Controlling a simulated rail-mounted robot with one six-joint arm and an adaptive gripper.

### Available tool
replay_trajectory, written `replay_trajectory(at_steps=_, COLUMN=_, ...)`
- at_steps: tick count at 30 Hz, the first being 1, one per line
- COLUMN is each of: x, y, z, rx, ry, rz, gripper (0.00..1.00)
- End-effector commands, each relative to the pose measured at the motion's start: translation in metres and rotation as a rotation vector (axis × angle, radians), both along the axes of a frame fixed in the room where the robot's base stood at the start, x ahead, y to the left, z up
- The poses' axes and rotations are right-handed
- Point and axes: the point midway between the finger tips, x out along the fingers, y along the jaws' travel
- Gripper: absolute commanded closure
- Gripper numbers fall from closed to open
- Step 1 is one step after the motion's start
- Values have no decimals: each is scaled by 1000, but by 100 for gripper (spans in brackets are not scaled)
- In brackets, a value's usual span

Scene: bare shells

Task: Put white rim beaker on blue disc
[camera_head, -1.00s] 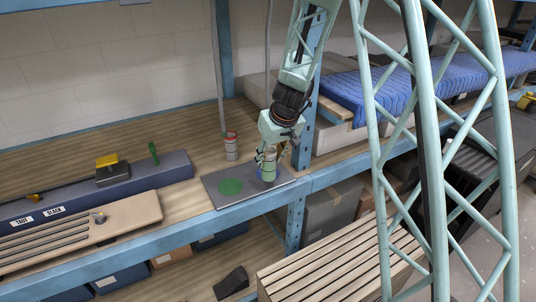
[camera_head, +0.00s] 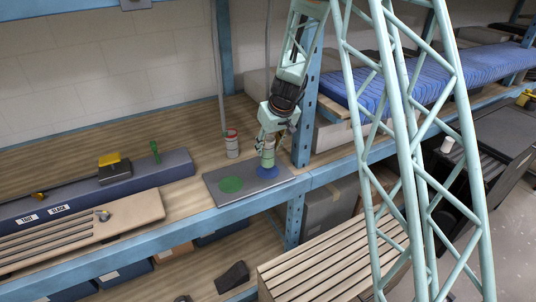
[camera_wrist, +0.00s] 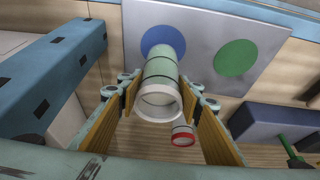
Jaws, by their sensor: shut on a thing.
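The white rim beaker (camera_wrist: 160,85) is a pale green cylinder, held between the fingers of my gripper (camera_wrist: 160,108), with its white rim towards the wrist camera. In the head view my gripper (camera_head: 268,142) points down around the upper part of the beaker (camera_head: 268,158). The beaker looks upright. Its lower end appears over the blue disc (camera_head: 268,172), and I cannot tell whether it touches. The blue disc (camera_wrist: 160,39) is partly hidden behind the beaker in the wrist view.
The grey plate (camera_head: 249,188) also bears a green disc (camera_head: 231,184), left of the blue one. A red-rimmed container (camera_head: 232,147) stands behind the plate. A blue shelf post (camera_head: 306,125) is close on the right. A dark blue box (camera_head: 80,193) lies left.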

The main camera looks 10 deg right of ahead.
Motion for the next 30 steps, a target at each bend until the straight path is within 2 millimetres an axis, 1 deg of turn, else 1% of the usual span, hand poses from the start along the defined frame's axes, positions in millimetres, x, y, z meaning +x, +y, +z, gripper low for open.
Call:
replay_trajectory(at_steps=4, x=0, y=0, z=-1, rx=0, ry=0, rz=0, gripper=78)
replay_trajectory(at_steps=7, x=0, y=0, z=-5, rx=0, ry=0, rz=-1, gripper=78)
replay_trajectory(at_steps=15, x=0, y=0, z=-28, rx=1, ry=1, rz=-1, gripper=78)
replay_trajectory(at_steps=18, x=0, y=0, z=-33, rx=0, ry=0, rz=-1, gripper=78)
replay_trajectory(at_steps=30, x=0, y=0, z=-35, rx=0, ry=-1, rz=0, gripper=78)
